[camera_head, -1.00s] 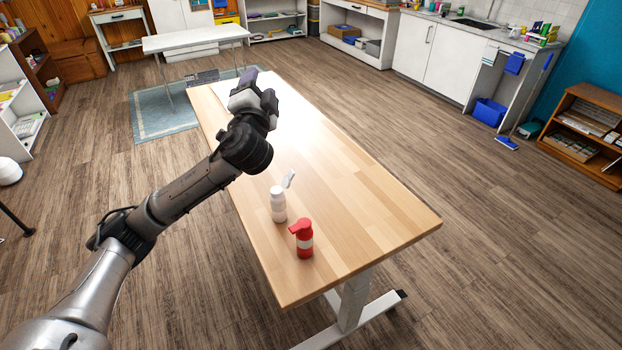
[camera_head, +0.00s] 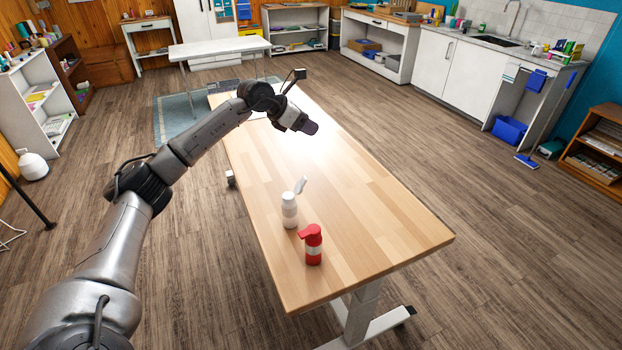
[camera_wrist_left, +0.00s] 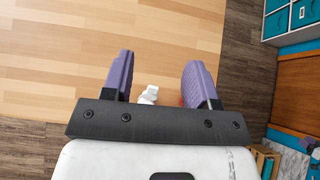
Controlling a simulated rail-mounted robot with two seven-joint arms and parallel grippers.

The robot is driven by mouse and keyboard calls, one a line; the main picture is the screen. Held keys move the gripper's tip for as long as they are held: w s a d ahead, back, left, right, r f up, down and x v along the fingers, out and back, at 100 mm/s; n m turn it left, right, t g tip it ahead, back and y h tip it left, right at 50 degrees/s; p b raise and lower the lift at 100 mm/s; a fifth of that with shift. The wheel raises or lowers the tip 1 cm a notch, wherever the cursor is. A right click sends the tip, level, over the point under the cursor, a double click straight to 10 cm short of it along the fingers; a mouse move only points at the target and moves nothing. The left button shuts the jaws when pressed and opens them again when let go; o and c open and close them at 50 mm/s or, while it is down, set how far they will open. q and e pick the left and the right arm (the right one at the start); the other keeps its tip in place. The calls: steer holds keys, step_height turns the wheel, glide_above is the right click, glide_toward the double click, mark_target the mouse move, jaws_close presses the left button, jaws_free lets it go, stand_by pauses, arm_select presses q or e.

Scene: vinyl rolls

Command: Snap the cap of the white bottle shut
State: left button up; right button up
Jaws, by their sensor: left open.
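The white bottle (camera_head: 289,211) stands upright on the wooden table (camera_head: 385,215). Its flip cap (camera_head: 300,186) is open, tilted up and to the right. My left gripper (camera_head: 310,127) is above the table, beyond the bottle and apart from it. In the left wrist view my left gripper (camera_wrist_left: 158,75) has its two purple fingers spread with nothing gripped. The white bottle (camera_wrist_left: 149,95) shows small and far off between them, partly hidden by the gripper's base. My right gripper is not in view.
The right and far parts of the tabletop are clear. A white table (camera_head: 220,46) and shelves stand farther back.

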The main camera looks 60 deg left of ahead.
mark_target(304, 177)
arm_select(q)
steer(key=s+f+m+g, duration=0.2)
steer(key=s+f+g, duration=0.3)
steer(key=s+g, duration=0.15)
steer(key=shift+t, duration=0.45)
steer(key=p+x, duration=0.3)
steer(key=x, duration=0.8)
steer(key=shift+w+a+f, duration=0.15)
steer(key=shift+f, duration=0.2)
steer(key=shift+x, duration=0.95)
steer(key=shift+a, duration=0.1)
